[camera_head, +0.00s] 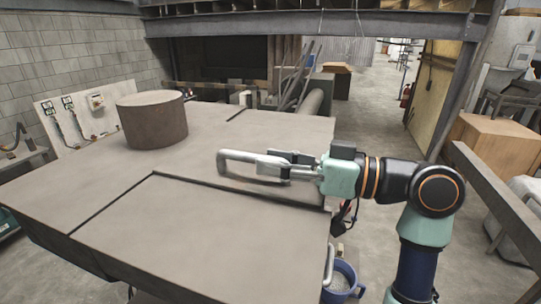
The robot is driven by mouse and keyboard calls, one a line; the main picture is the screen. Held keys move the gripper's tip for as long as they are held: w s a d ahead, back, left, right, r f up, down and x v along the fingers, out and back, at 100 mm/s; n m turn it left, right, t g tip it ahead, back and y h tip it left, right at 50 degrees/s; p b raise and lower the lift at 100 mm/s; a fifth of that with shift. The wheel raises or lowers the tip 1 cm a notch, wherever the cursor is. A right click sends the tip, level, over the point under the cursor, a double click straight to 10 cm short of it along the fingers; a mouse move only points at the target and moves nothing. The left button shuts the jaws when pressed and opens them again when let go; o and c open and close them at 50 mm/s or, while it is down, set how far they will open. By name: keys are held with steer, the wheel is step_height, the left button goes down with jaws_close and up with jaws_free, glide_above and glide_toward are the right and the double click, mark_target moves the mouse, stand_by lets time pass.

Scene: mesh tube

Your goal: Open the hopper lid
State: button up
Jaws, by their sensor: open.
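The hopper has a broad, flat grey-brown top (130,235) crossed by dark seams, and it fills the left and middle of the head view. The lid panel (215,150) lies flat, level with the surfaces around it. A pale metal bar handle (238,155) with a rounded left end shows above the panel near its right side. My gripper (272,168) reaches in from the right, its fingers open at the right part of the handle. The fingers overlap the bar in the picture, and I cannot tell whether they touch it.
A squat brown cylinder (152,118) stands on the top at the back left. A second handle (329,265) is on the near right side, above a blue bucket (341,279). A grey rail (500,205) runs along the right. The floor behind is mostly clear.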

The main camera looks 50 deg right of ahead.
steer(key=shift+w+a, duration=0.2)
steer(key=shift+w, duration=0.25)
jaws_close()
steer(key=shift+d, duration=0.1)
